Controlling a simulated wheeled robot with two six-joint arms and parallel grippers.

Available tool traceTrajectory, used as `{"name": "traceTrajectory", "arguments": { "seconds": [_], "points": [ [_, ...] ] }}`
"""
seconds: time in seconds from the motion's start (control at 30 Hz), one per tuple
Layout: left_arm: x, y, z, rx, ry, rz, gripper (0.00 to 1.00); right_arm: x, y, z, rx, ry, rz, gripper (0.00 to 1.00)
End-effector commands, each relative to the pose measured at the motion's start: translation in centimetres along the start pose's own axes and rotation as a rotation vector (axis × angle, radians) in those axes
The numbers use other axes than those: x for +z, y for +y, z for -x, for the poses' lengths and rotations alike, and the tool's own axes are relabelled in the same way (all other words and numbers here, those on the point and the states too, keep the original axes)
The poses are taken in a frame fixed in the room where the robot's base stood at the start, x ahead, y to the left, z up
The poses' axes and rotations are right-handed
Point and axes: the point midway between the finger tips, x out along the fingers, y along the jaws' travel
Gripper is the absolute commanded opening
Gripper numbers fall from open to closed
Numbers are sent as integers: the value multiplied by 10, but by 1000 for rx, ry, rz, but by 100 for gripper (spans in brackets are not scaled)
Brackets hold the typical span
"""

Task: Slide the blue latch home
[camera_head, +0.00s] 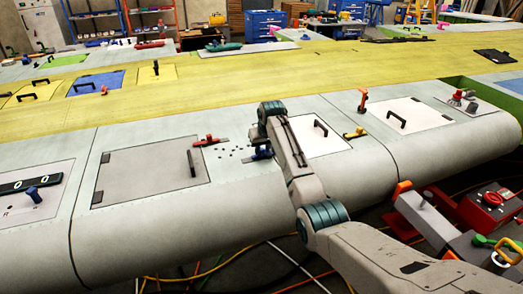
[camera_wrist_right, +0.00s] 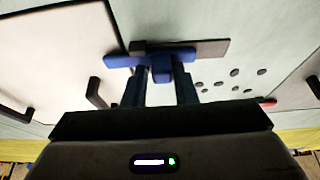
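The blue latch (camera_wrist_right: 160,66) shows in the right wrist view, with its upright knob on a bar lying against the pale wing skin. In the head view the blue latch (camera_head: 262,154) sits just left of the white panel, partly hidden by my arm. My right gripper (camera_wrist_right: 160,80) has its two fingers on either side of the knob. Whether they press on it is unclear. In the head view the right gripper (camera_head: 258,140) is largely hidden by its own wrist. My left gripper is in neither view.
A red latch (camera_head: 209,141) lies to the left, near a grey panel (camera_head: 150,173) with a black handle. Several dark holes (camera_head: 236,152) lie between the latches. A white panel (camera_head: 325,135) is at the right. Red and grey equipment (camera_head: 490,200) stands at the lower right.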

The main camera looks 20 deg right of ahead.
Motion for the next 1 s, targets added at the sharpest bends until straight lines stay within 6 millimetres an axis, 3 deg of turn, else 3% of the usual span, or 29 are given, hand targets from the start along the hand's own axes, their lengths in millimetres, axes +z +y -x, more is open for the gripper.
{"name": "traceTrajectory", "arguments": {
  "seconds": [0.07,0.47,1.0],
  "points": [
    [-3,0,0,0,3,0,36,-1,1,1,1,1,-1,42],
    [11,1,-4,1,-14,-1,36,0,0,6,-1,3,-1,42],
    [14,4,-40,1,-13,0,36,0,3,97,0,3,-2,42]
  ]
}}
